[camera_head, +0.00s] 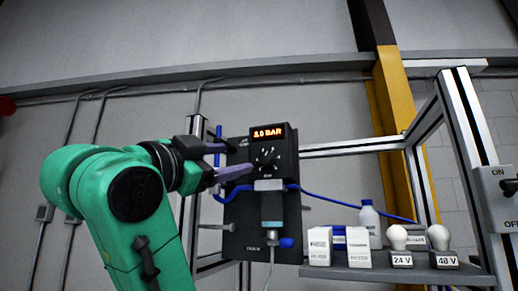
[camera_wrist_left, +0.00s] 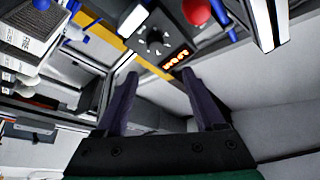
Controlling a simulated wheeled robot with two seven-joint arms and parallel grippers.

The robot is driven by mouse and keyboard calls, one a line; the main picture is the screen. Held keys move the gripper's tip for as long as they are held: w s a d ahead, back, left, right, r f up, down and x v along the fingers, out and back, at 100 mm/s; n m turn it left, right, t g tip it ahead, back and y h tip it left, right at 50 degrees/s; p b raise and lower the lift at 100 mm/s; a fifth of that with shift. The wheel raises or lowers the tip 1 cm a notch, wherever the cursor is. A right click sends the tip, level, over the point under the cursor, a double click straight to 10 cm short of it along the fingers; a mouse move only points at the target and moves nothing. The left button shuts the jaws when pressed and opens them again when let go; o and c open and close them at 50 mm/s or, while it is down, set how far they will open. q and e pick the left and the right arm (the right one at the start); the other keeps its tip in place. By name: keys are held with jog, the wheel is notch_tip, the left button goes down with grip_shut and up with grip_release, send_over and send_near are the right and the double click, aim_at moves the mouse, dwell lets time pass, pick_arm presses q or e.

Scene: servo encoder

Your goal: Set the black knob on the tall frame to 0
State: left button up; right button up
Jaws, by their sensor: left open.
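The black knob (camera_head: 266,157) sits on the front of a black unit, ringed by white marks, under an orange display (camera_head: 268,132) reading BAR; its first digit is unclear. The knob's exact pointer direction is too small to tell. The dial (camera_wrist_left: 153,40) and lit display (camera_wrist_left: 175,60) also show in the left wrist view, beyond the fingertips. My left gripper (camera_head: 230,160), with purple fingers, is open and empty, just left of the dial and apart from the knob. Its two fingers (camera_wrist_left: 158,80) stand spread in the wrist view. My right gripper is not in view.
A shelf (camera_head: 390,273) at right holds white boxes, a bottle (camera_head: 369,224) and bulbs marked 24 V and 48 V. An ON/OFF switch box (camera_head: 496,196) is on the right post. A red ball (camera_wrist_left: 196,11) shows in the wrist view.

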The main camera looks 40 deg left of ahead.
pick_arm(q)
jog(key=p, duration=0.2)
send_near(264, 160)
notch_tip(264, 160, up, 2)
jog(key=w, duration=0.2)
jog(key=x, duration=0.2)
jog(key=p+x, duration=0.1)
jog(key=x, duration=0.1)
jog(key=f+p+x, duration=0.1)
jog(key=x, duration=0.1)
jog(key=shift+w+a, duration=0.2)
jog(key=shift+w, duration=0.3)
jog(key=shift+s, duration=0.15)
jog(key=shift+s+r, duration=0.1)
jog(key=shift+s, duration=0.25)
jog(key=shift+s+d, duration=0.15)
jog(key=shift+s, duration=0.05)
jog(key=c, duration=0.3)
jog(key=shift+w, duration=0.15)
jog(key=c, duration=0.5)
grip_shut()
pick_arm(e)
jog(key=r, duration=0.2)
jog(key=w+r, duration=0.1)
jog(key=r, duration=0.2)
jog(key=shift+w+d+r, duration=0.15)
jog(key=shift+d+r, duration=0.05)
